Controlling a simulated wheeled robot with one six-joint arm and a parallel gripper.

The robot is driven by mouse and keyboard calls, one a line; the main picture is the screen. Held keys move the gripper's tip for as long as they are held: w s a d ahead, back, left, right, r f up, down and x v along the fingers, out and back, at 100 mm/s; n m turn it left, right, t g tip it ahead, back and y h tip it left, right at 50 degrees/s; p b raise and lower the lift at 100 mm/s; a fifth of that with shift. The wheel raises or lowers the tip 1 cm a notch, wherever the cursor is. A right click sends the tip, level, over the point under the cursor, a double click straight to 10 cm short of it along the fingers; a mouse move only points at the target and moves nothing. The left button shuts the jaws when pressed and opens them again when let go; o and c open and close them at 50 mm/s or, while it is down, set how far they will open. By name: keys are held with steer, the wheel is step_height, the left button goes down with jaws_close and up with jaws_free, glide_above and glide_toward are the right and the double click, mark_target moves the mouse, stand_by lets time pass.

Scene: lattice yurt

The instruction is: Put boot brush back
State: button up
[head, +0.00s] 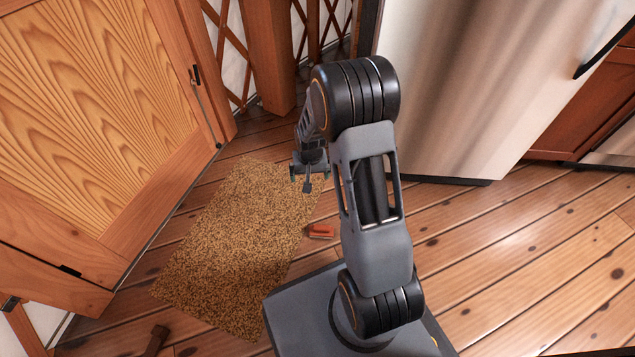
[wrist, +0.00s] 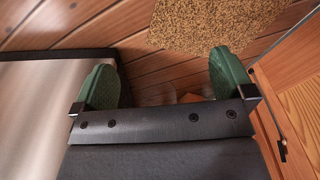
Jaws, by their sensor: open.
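A small orange-red block (head: 320,231), which may be the boot brush, lies on the plank floor at the right edge of the brown speckled mat (head: 215,240). Its bristles cannot be made out. My gripper (head: 309,178) is in the air near the mat's far right corner, beyond the block in the head view. In the wrist view my gripper (wrist: 163,80) shows two green fingers spread wide, with nothing held between them. The mat (wrist: 205,22) shows at the top of that view. The block cannot be made out there.
A wooden door (head: 95,110) stands at the left, with a lattice wall (head: 235,60) behind. A steel fridge (head: 480,90) stands at the right, close to my arm. A brown wooden piece (head: 157,340) lies at the bottom left. The floor (head: 500,255) at the right is clear.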

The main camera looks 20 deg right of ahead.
steer(key=s+a+r+n+t, duration=0.1)
steer(key=s+a+r+n, duration=0.2)
steer(key=s+r, duration=1.4)
step_height(320, 180, up, 3)
steer(key=shift+s+a+f, duration=0.15)
steer(key=shift+s+a, duration=0.05)
steer(key=shift+a, duration=1)
step_height(320, 180, up, 39)
steer(key=t+p, duration=0.1)
steer(key=p, duration=3.6)
steer(key=shift+a+n, duration=0.3)
steer(key=shift+s, duration=0.1)
